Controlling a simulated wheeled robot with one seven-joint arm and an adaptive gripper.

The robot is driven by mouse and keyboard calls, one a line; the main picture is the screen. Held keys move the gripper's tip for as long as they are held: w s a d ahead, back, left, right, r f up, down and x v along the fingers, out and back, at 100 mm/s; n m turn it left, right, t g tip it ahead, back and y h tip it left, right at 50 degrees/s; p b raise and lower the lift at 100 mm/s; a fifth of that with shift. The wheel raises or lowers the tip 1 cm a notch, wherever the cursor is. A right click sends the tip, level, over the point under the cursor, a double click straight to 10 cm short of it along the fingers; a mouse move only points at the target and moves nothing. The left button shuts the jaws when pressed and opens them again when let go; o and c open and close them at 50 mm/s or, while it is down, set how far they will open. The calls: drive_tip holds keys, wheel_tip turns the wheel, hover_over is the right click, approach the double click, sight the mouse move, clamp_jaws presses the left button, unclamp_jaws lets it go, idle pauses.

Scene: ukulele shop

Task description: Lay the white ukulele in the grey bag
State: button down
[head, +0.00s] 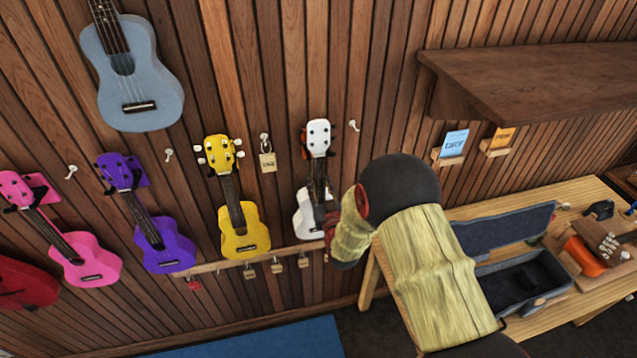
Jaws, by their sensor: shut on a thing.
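The white ukulele (303,218) is upright against the slatted wall, with its white headstock (318,138) near an orange and black hanger. My arm covers the right part of its body. My gripper (328,222) is at the lower neck and body, shut on the ukulele; its fingertips are mostly hidden. The grey bag (513,232) lies open on the wooden table at the right, its lid raised at the back. Its dark inside shows no ukulele, though my arm hides its left end.
Yellow (242,232), purple (165,248) and pink (88,262) ukuleles hang to the left. A thick shelf (530,85) juts out above the table (520,205). An orange item (583,257) lies right of the bag.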

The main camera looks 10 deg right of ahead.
drive_tip(key=c, duration=1.7)
unclamp_jaws()
drive_tip(key=shift+c, duration=0.2)
drive_tip(key=o, duration=0.4)
drive_tip(key=shift+s, duration=0.15)
drive_tip(key=shift+s, duration=0.9)
drive_tip(key=shift+s+b, duration=0.3)
drive_tip(key=shift+s, duration=0.95)
